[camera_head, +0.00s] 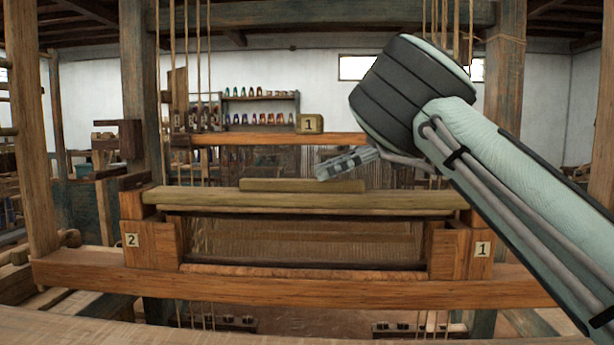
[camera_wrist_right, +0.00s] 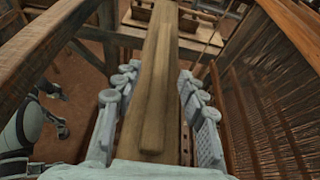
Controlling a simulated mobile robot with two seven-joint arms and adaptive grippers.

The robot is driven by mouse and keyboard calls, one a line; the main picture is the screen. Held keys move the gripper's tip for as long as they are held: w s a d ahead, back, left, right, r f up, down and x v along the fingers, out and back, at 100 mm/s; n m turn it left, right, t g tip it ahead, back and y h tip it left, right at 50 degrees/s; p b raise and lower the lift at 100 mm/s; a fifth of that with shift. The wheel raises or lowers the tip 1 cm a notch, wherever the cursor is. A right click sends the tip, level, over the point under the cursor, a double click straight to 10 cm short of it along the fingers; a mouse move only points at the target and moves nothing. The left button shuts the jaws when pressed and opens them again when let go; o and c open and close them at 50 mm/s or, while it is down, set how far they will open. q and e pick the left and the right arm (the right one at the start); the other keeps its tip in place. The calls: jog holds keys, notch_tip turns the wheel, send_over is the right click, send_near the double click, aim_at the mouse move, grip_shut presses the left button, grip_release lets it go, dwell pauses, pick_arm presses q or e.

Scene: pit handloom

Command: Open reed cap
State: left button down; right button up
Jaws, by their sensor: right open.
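The reed cap is a long olive-brown wooden beam (camera_head: 300,200) with a raised grip strip (camera_head: 302,185) along its top. It lies level across the loom frame, above the reed (camera_head: 310,240). My right gripper (camera_head: 345,163) shows above and behind the right end of the strip in the head view. In the right wrist view my right gripper (camera_wrist_right: 158,85) is open, its fingers on either side of the cap (camera_wrist_right: 150,100); contact cannot be told. My left arm and what looks like its gripper (camera_wrist_right: 58,112) show at the left edge there, away from the cap.
End blocks marked 2 (camera_head: 132,240) and 1 (camera_head: 482,249) flank the reed. A wooden front beam (camera_head: 300,290) runs below. Hanging cords (camera_head: 198,80) and upright posts (camera_head: 141,90) stand behind. A slatted panel (camera_wrist_right: 268,110) is close on the right in the wrist view.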

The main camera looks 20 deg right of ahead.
aim_at(302, 180)
jog(key=x, duration=0.5)
jog(key=shift+d, duration=0.15)
jog(key=shift+c, duration=0.3)
grip_shut()
